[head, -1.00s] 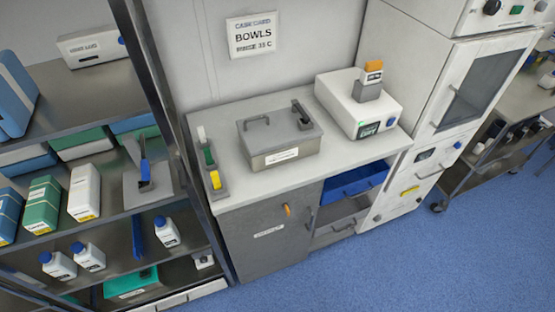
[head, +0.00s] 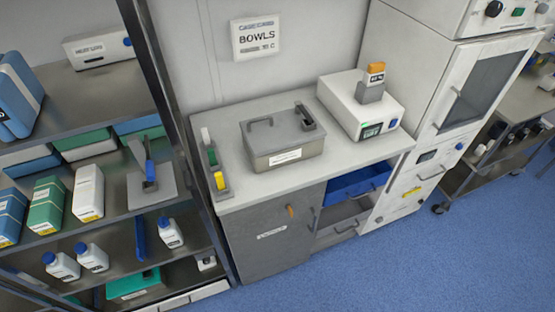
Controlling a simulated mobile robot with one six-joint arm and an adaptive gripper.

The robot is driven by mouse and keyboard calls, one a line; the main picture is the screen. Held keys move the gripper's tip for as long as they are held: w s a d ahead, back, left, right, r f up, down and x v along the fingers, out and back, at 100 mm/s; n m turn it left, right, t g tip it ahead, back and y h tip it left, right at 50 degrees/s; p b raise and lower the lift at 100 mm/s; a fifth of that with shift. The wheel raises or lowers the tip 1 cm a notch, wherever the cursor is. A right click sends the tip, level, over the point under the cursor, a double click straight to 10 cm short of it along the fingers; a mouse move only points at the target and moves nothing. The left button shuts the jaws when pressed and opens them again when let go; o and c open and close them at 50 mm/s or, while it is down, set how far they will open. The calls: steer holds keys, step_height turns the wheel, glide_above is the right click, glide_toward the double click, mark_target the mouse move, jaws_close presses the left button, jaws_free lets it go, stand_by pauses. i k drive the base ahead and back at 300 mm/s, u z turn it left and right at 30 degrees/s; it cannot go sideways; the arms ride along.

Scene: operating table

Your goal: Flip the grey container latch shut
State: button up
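The grey container (head: 284,158) stands on the white counter, with a flat lid, a loop handle on the lid's left part and a white label on its front. A dark grey latch (head: 306,118) is at the right of the lid. Its arm looks raised and tilted from its base, though it is too small to be sure of its exact angle. My gripper is not in the head view.
A white device with an orange-topped block (head: 360,105) stands right of the container. A narrow holder with coloured items (head: 215,170) stands left. Shelving (head: 120,210) borders the counter on the left. A blue drawer (head: 357,182) is open below. Counter space in front is clear.

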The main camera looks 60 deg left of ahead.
mark_target(299, 109)
steer(key=z, duration=0.15)
steer(key=k, duration=0.15)
steer(key=u, duration=2.75)
steer(key=k, duration=0.5)
steer(key=z, duration=0.35)
steer(key=i, duration=0.5)
steer(key=u, duration=0.1)
